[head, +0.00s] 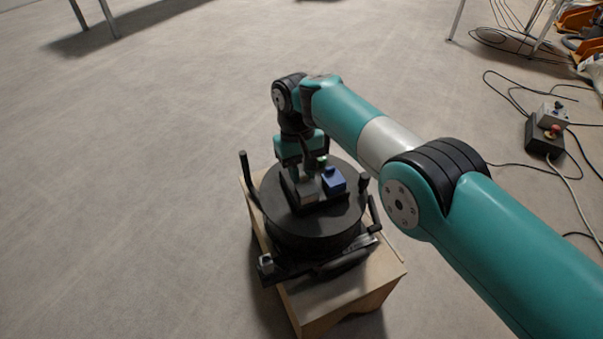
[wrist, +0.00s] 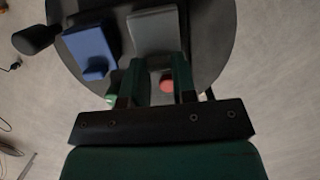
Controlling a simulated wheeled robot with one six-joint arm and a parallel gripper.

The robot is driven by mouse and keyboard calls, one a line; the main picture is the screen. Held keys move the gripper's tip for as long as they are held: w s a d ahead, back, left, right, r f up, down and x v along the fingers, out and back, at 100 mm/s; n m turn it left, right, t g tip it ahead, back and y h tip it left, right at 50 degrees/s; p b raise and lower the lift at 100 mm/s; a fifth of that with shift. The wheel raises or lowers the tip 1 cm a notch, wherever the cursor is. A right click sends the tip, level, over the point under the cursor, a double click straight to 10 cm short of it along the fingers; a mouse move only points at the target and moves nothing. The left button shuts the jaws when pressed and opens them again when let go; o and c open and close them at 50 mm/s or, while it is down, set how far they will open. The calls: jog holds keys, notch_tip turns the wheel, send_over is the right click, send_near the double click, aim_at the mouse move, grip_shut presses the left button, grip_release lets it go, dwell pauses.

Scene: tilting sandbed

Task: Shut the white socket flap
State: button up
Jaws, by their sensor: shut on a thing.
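The white socket flap (head: 309,193), pale grey in this light, is on a dark socket block on top of the round black turntable (head: 285,222). It also shows in the wrist view (wrist: 153,30), straight ahead of the fingers. A blue flap (head: 334,181) is beside it, to the right in the head view and to the left in the wrist view (wrist: 88,48). My gripper (head: 309,172) points down at the white flap. In the wrist view, my gripper (wrist: 156,62) has its fingers at the flap's two sides, shut on it. The flap's near edge and hinge are hard to see.
The turntable sits on a wooden box (head: 345,292) and has upright black handles, one (head: 248,168) at the left. A red button (wrist: 167,84) and a green one (wrist: 110,98) show close to the fingers. A control box with cables (head: 546,130) lies at the right.

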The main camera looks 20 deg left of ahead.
jog(key=shift+d+f, duration=0.1)
jog(key=shift+d, duration=0.1)
jog(key=o, duration=0.9)
